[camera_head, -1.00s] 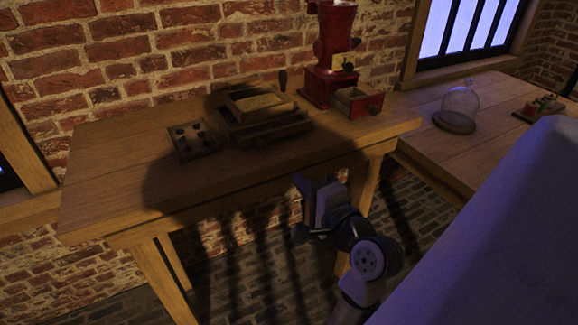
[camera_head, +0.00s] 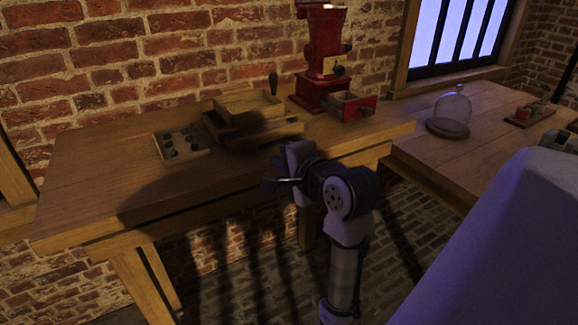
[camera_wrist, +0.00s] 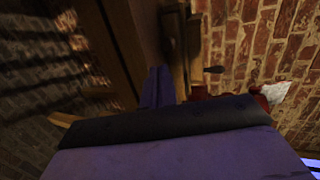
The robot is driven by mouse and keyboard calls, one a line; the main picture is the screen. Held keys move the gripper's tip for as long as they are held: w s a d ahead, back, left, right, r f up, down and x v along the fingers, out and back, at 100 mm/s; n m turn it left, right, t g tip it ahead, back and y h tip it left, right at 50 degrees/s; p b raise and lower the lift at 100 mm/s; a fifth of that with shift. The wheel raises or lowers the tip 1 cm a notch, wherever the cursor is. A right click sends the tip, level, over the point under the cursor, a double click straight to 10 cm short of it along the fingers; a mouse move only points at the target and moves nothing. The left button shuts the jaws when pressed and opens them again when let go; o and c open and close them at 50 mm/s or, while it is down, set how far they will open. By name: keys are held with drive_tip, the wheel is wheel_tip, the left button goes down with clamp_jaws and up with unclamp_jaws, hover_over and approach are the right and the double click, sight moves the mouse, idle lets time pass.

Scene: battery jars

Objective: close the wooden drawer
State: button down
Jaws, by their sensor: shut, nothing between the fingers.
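A small wooden drawer (camera_head: 351,106) with a red front and a dark knob stands pulled out of the red grinder (camera_head: 322,65) at the back right of the table. A wooden box-like piece (camera_head: 248,104) with an open top rests on wooden parts left of it; whether it has a drawer I cannot tell. My gripper (camera_head: 268,183) is shut and empty, at the table's front edge, apart from both. In the wrist view its fingers (camera_wrist: 158,86) point toward the dim tabletop; the drawer is not clear there.
A tray (camera_head: 180,145) with several dark round pieces lies left on the wooden table (camera_head: 85,195). A glass dome (camera_head: 453,107) on a round base and a small board (camera_head: 529,116) with items stand on the right-hand table. The table's front left is clear.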

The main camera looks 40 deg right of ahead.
sight(255, 144)
drive_tip(key=x, duration=0.5)
drive_tip(key=r+x, duration=0.1)
drive_tip(key=x, duration=0.1)
drive_tip(key=shift+w+p, duration=0.3)
drive_tip(key=shift+w, duration=0.05)
drive_tip(key=shift+w+r+p, duration=0.2)
drive_tip(key=shift+w+p, duration=0.2)
drive_tip(key=shift+p, duration=0.15)
drive_tip(key=shift+w+d+r+p, duration=0.1)
drive_tip(key=shift+w+d+p, duration=0.2)
drive_tip(key=shift+w+p, duration=0.65)
drive_tip(key=shift+w+d+f+p, duration=0.15)
drive_tip(key=shift+w+f+p, duration=0.1)
drive_tip(key=shift+w+p, duration=0.2)
drive_tip(key=shift+w, duration=0.1)
